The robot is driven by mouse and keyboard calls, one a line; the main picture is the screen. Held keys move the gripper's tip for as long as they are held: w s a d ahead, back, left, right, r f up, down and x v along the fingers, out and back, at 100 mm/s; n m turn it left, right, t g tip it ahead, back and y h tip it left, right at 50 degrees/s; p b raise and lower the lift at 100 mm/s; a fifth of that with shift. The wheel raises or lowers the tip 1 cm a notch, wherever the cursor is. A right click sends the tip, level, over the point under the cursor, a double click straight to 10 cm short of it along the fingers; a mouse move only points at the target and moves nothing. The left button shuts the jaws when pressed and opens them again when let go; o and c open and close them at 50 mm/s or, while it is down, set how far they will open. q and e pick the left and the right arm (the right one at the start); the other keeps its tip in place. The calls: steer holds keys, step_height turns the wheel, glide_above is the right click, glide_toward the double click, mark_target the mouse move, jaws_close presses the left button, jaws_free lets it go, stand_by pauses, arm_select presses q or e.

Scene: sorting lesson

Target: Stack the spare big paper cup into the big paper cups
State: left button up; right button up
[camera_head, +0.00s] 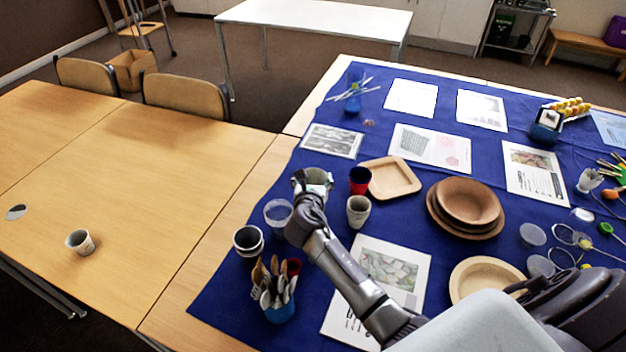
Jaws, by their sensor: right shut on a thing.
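My right gripper (306,186) reaches in from the lower right and is shut on a pale, round-rimmed thing (320,177). It looks like the spare big paper cup, but the fingers hide much of it. A pale cup with a dark inside (248,240) stands upright at the blue cloth's left edge, to the lower left of the gripper. It may be the big paper cups; I cannot tell how many are nested. A pale patterned cup (358,211) stands right of the gripper. My left gripper is not in view.
A clear cup (278,214) stands close below the gripper. A blue holder with spoons (279,312) is in front. Another small cup (80,242) stands on the mostly clear wooden table.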

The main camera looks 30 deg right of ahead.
steer(key=shift+f, duration=0.3)
steer(key=o, duration=0.7)
steer(key=shift+r, duration=0.3)
steer(key=v, duration=1.2)
